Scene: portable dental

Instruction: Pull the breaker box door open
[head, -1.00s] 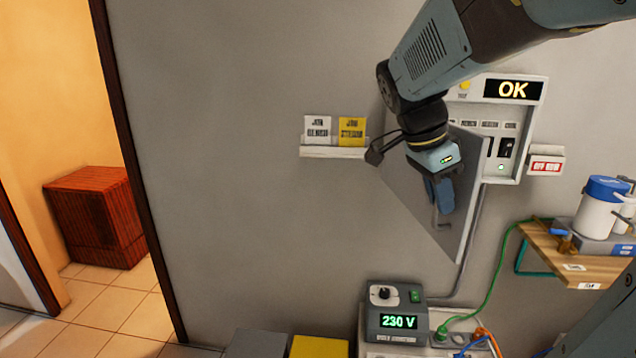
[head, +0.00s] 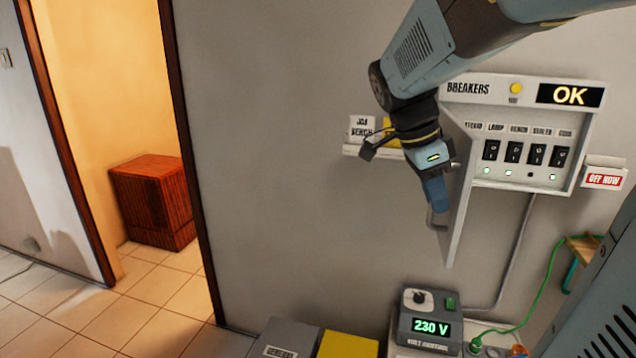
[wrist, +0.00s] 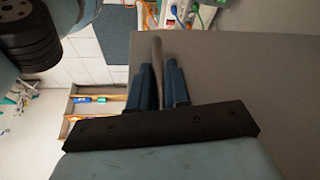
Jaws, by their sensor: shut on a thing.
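The breaker box (head: 545,122) is on the grey wall at the upper right in the head view. Its grey door (head: 459,205) is hinged at the left and stands well out from the box, seen nearly edge-on. A row of several black switches shows inside. My gripper (head: 438,203) is at the door's left face, shut on the door handle (head: 434,222). In the wrist view the handle (wrist: 158,65) is a grey bar between the blue fingers of my gripper (wrist: 158,85), with the door's broad face (wrist: 230,90) to the right.
A small shelf with cards (head: 362,131) is on the wall left of the door, partly behind my arm. A voltage unit (head: 430,318) reading 230 V stands below. A box labelled OFF NOW (head: 604,176) is right of the breaker box. An open doorway (head: 120,100) is at the left.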

